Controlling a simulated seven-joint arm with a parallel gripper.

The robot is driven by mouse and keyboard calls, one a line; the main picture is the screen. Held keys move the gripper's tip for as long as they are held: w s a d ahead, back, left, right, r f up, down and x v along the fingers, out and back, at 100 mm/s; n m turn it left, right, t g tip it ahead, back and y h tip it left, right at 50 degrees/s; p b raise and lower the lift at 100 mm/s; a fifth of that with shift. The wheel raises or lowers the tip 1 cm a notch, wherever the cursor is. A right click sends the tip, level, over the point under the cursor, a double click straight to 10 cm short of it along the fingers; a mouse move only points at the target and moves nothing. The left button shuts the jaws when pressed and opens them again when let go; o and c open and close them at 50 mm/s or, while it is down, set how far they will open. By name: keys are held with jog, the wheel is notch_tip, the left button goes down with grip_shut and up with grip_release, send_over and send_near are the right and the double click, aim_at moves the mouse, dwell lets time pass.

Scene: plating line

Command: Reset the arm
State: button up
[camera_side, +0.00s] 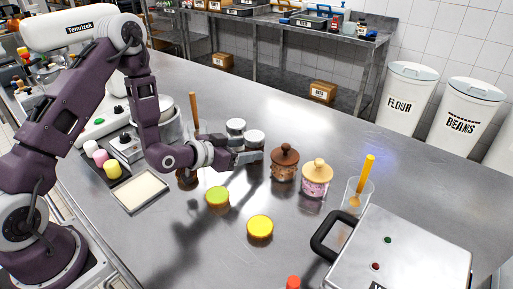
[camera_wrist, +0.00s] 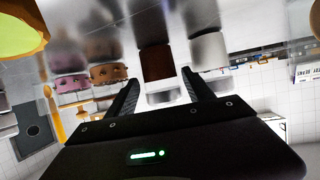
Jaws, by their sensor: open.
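My gripper (camera_side: 252,157) is at the end of my purple arm, above the steel table, just left of a brown lidded jar (camera_side: 285,168). In the wrist view my gripper (camera_wrist: 160,82) shows two black fingers spread apart with nothing held between them. Part of what lies behind the arm is hidden.
A pink jar with a tan lid (camera_side: 317,182), a clear beaker with a yellow handle (camera_side: 359,190) and a grey appliance (camera_side: 405,255) stand to the right. A shallow tray (camera_side: 140,191) lies left. The far right table is clear.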

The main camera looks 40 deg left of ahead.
jog(key=shift+s+r, duration=0.25)
jog(key=shift+s, duration=0.3)
jog(key=shift+s+r+m+g, duration=0.2)
jog(key=shift+m+g, duration=0.1)
jog(key=s+a+r+g+y, duration=0.1)
jog(key=s+r+g, duration=0.1)
jog(key=s+r, duration=0.35)
jog(key=s+r+g+y, duration=0.1)
jog(key=s+r, duration=0.2)
jog(key=r, duration=0.5)
jog(key=s+d+r+n+g, duration=0.1)
jog(key=s+r+g, duration=0.1)
jog(key=s, duration=0.9)
jog(key=s+d+r+n+g, duration=0.1)
jog(key=s+r+g, duration=0.1)
jog(key=s, duration=1)
jog(key=shift+s+d+r, duration=0.15)
jog(key=shift+d+r, duration=0.1)
jog(key=shift+r, duration=0.45)
